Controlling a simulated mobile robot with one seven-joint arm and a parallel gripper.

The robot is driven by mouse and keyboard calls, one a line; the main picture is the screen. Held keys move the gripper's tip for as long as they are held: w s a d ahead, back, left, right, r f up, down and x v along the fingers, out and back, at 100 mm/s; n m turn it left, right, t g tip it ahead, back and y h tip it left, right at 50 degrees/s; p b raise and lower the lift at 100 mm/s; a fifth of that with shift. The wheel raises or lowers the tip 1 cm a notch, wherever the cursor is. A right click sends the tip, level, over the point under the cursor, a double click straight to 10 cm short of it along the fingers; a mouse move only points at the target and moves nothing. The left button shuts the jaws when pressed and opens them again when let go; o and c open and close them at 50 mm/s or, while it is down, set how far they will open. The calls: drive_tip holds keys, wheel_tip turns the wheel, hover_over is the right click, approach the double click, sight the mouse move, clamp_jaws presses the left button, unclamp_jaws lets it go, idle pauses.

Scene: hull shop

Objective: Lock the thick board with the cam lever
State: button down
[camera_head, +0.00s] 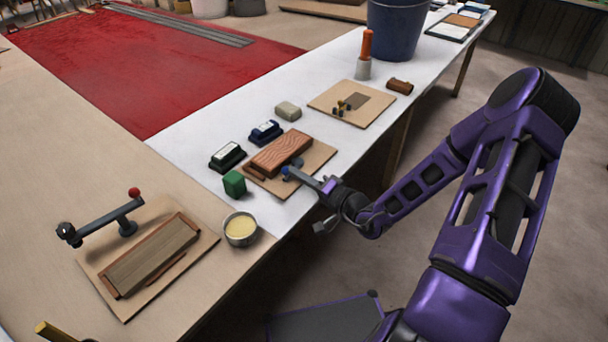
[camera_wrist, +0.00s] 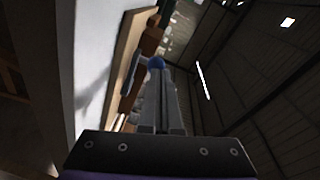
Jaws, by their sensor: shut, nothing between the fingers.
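In the head view, a thick reddish-brown board (camera_head: 281,152) lies on a small plywood base (camera_head: 316,157) on the white-topped bench. A blue knob (camera_head: 287,171), apparently the cam lever's end, is at the board's near right side. My gripper (camera_head: 296,175) is at this knob, low over the near edge of the base. In the wrist view, the blue knob (camera_wrist: 156,63) shows just beyond the tips of my closed fingers (camera_wrist: 157,85). Nothing is held between them. I cannot tell whether they touch the knob. Most of the lever is hidden, so its angle is unclear.
At the front left, another base (camera_head: 207,239) holds a grey-brown board (camera_head: 150,255) beside a red-knobbed lever (camera_head: 108,220). A green block (camera_head: 234,183), a bowl (camera_head: 241,229) and dark ink-pad-like boxes (camera_head: 227,155) stand close left. Behind is another plywood plate (camera_head: 330,112).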

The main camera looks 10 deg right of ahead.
drive_tip(key=shift+w+a, duration=0.25)
drive_tip(key=shift+a, duration=0.45)
drive_tip(key=shift+a+r, duration=0.1)
drive_tip(key=shift+a, duration=0.1)
drive_tip(key=shift+d, duration=0.1)
